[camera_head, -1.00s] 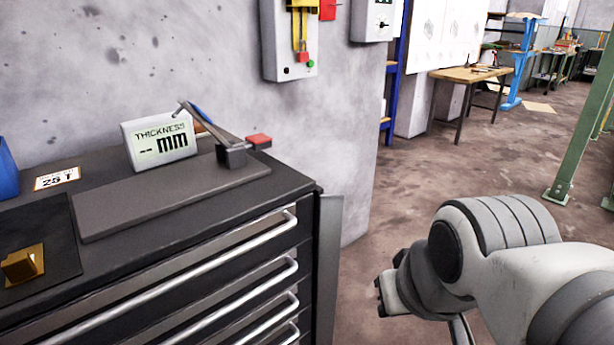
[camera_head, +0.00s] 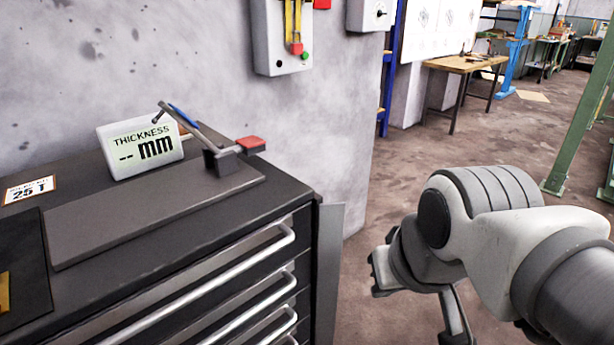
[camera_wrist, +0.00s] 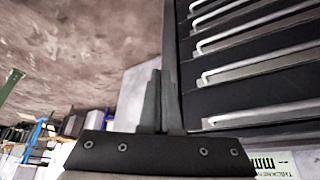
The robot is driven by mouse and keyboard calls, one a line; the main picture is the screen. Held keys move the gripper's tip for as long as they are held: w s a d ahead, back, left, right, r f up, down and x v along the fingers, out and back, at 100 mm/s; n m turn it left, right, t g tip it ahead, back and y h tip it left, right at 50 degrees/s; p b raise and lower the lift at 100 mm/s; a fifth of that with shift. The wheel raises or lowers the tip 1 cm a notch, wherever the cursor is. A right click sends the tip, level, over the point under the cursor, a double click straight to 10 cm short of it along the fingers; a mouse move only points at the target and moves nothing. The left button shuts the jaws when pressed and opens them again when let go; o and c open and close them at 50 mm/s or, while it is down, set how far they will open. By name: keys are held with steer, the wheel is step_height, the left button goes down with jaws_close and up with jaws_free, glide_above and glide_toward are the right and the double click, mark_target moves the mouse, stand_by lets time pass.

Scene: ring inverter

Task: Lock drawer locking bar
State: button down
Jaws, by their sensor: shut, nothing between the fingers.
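The drawer cabinet (camera_head: 300,225) is dark with silver bar handles. A tall grey locking bar (camera_head: 330,262) stands at its front right edge, angled out to the right, so it appears swung open. My gripper shows in the wrist view with its dark fingers (camera_wrist: 158,85) together and empty, beside the cabinet's drawer fronts. How far the fingertips are from the bar I cannot tell. In the head view, my wrist is right of the bar with floor showing between; the fingers are not clear there.
On the cabinet top are a thickness display (camera_head: 140,148), a lever tool (camera_head: 222,158) and a grey plate (camera_head: 150,215). A concrete wall (camera_head: 180,60) stands behind. A green post (camera_head: 575,130) and a wooden table (camera_head: 465,66) are farther right. Floor in between is clear.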

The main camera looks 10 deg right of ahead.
steer(key=w+r+g+p, duration=0.4)
steer(key=w+r+p, duration=0.6)
steer(key=w+p, duration=0.35)
steer(key=w+a+f+g+p, duration=0.1)
steer(key=w+f+g+p, duration=0.3)
steer(key=w+p, duration=0.9)
step_height(320, 180, down, 2)
steer(key=shift+w+a+f+p, duration=0.1)
steer(key=shift+w+a+p, duration=0.25)
steer(key=shift+w, duration=0.1)
steer(key=shift+f, duration=0.1)
